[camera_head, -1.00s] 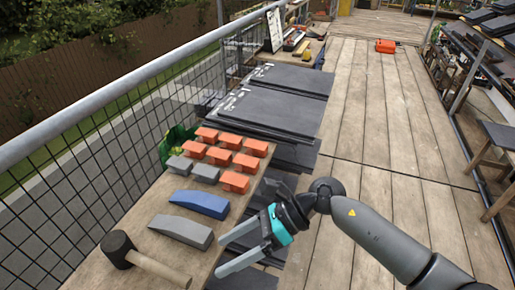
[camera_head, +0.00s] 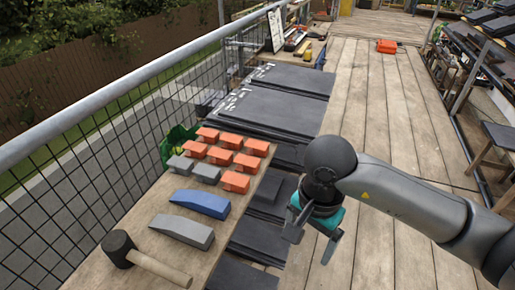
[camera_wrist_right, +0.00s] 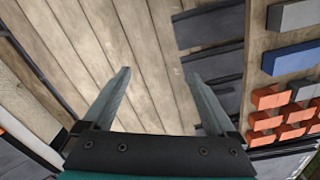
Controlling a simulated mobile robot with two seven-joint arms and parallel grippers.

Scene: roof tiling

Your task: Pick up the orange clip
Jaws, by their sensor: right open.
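Several orange clips (camera_head: 246,162) stand in rows on the wooden bench (camera_head: 150,246) in the head view. They also show at the right edge of the right wrist view (camera_wrist_right: 268,98). My right gripper (camera_head: 312,238) is to the right of the bench, apart from the clips, pointing down. In the right wrist view its two fingers (camera_wrist_right: 160,88) are spread with nothing between them, over wooden deck boards. My left gripper does not show.
Grey clips (camera_head: 206,172), a blue wedge (camera_head: 200,203), a grey wedge (camera_head: 182,231) and a mallet (camera_head: 120,250) lie on the bench. Dark slates (camera_head: 270,108) are stacked beyond and beside it. A railing (camera_head: 130,84) runs along the left.

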